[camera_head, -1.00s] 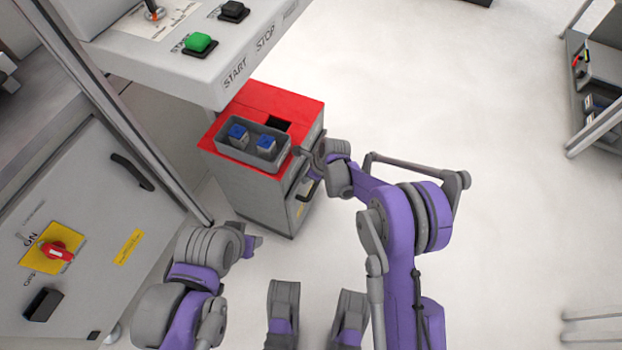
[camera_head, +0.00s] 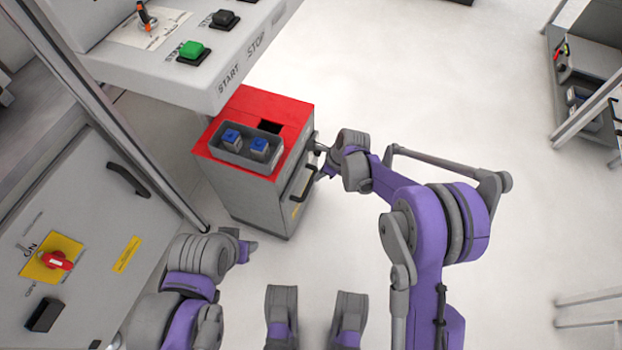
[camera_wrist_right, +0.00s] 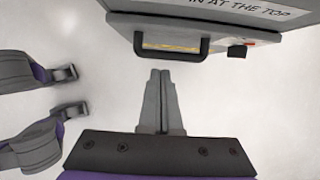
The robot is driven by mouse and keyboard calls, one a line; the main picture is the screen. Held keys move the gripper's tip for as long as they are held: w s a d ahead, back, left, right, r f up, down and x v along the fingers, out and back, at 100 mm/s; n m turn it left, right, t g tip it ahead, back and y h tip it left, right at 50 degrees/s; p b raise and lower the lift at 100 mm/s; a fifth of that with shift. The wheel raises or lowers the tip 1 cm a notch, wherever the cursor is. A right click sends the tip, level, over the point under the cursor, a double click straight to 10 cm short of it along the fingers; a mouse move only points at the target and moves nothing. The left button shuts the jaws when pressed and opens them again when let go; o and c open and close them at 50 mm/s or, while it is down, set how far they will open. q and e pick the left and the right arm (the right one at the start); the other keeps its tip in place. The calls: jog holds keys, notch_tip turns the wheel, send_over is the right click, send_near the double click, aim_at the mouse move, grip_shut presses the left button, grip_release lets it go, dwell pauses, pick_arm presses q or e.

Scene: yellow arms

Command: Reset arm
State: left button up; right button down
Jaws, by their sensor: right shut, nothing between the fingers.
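My right arm reaches forward on the right side of the head view, bent at the elbow. Its gripper (camera_head: 322,162) is beside the right side of the red-topped cabinet. In the right wrist view the fingers (camera_wrist_right: 160,75) are together and empty, just short of the cabinet's dark handle (camera_wrist_right: 170,48), with floor showing beneath them. My left arm is folded low on the left of the head view. Its gripper (camera_head: 245,250) points right, and its fingers are too small to tell open from shut.
The cabinet (camera_head: 245,190) carries a grey tray (camera_head: 222,153) with two blue-topped blocks. A console (camera_head: 215,85) with a green button (camera_head: 191,50) overhangs behind it. A grey panel with a red switch (camera_head: 56,260) stands at left.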

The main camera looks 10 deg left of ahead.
jog(key=v, duration=0.2)
jog(key=shift+d+r, duration=0.2)
jog(key=shift+r, duration=0.1)
